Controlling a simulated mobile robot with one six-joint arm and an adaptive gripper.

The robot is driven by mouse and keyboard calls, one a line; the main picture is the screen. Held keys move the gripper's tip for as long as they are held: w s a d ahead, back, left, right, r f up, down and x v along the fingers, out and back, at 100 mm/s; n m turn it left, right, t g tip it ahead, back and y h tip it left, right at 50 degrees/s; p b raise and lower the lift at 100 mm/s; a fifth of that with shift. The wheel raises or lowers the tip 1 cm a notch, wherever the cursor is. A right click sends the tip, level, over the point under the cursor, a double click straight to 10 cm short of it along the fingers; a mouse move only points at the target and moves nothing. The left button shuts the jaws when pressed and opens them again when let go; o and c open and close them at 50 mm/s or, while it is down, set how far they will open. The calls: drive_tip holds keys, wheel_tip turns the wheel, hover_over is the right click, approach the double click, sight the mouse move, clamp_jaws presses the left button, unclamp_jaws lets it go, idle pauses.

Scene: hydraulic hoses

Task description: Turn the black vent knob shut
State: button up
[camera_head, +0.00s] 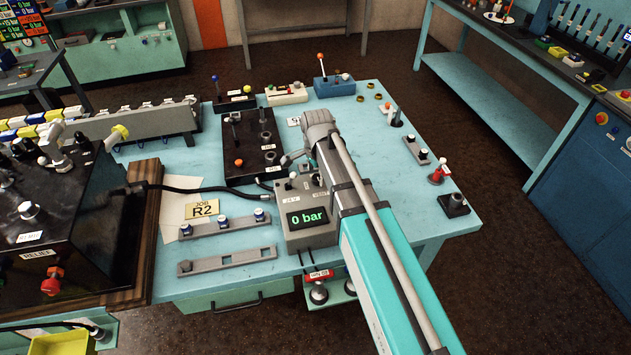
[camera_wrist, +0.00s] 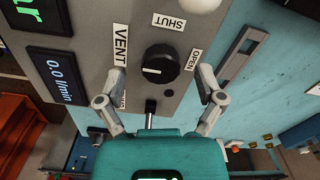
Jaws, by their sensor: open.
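The black vent knob (camera_wrist: 160,64) shows in the wrist view on a grey panel, with a white mark on its lower left part. A VENT label is left of it, a SHUT label above it and an OPEN label at its right. My gripper (camera_wrist: 163,76) is open, with one finger on each side of the knob in the picture and a visible gap on both sides.
A second display (camera_wrist: 58,78) reads 0.0 l/min in the wrist view. A short metal lever (camera_wrist: 150,110) stands below the knob, close to my gripper. A black valve block (camera_head: 250,150) lies left of my gripper. The teal bench top (camera_head: 400,215) has bare room at the right.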

drive_tip(key=shift+f+b, duration=0.35)
drive_tip(key=shift+f, duration=0.2)
